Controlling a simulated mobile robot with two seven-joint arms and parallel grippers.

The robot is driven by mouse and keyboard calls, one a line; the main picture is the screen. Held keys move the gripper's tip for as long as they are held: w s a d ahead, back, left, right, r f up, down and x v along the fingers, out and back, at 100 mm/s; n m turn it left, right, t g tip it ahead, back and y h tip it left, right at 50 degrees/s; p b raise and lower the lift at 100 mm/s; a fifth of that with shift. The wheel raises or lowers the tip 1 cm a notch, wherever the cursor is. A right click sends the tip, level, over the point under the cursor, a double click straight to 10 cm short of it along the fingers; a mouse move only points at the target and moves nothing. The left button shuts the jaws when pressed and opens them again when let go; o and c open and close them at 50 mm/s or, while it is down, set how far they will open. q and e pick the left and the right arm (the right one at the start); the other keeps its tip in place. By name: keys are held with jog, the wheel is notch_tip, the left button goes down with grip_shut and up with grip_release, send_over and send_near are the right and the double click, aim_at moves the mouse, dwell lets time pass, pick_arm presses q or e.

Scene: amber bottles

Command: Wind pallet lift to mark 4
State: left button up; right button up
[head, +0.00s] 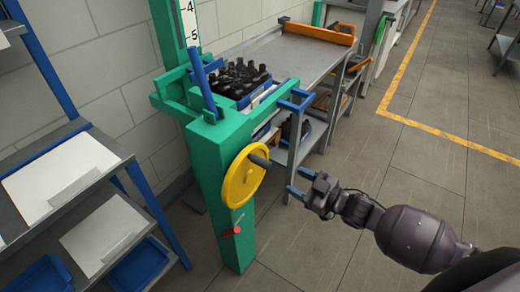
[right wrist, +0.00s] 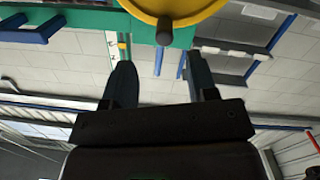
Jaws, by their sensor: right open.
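The green pallet lift (head: 210,165) stands left of centre in the head view. Its yellow handwheel (head: 243,180) faces my right arm, with a dark crank knob (head: 259,160) sticking out from it. The white scale (head: 189,22) above shows marks 4 and 5; I cannot tell which mark the lift is at. My right gripper (head: 297,183) is open and empty, a short way right of the knob. In the right wrist view the wheel (right wrist: 170,8) and knob (right wrist: 164,32) show just beyond the open fingers (right wrist: 160,62), apart from them. My left gripper is not in view.
A blue crate of dark-capped bottles (head: 240,78) sits behind the post, beside a grey bench (head: 300,58) with an orange-edged end (head: 318,33). A blue bracket (head: 295,101) juts out above my gripper. A shelf rack (head: 70,185) stands at left.

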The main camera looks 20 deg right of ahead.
aim_at(264, 163)
jog(key=shift+y, duration=0.6)
jog(key=x, duration=0.7)
jog(key=r+x, duration=0.1)
jog(key=x, duration=0.3)
jog(key=shift+a+r, duration=0.1)
jog(key=shift+a, duration=0.1)
jog(key=shift+c, duration=0.2)
grip_shut()
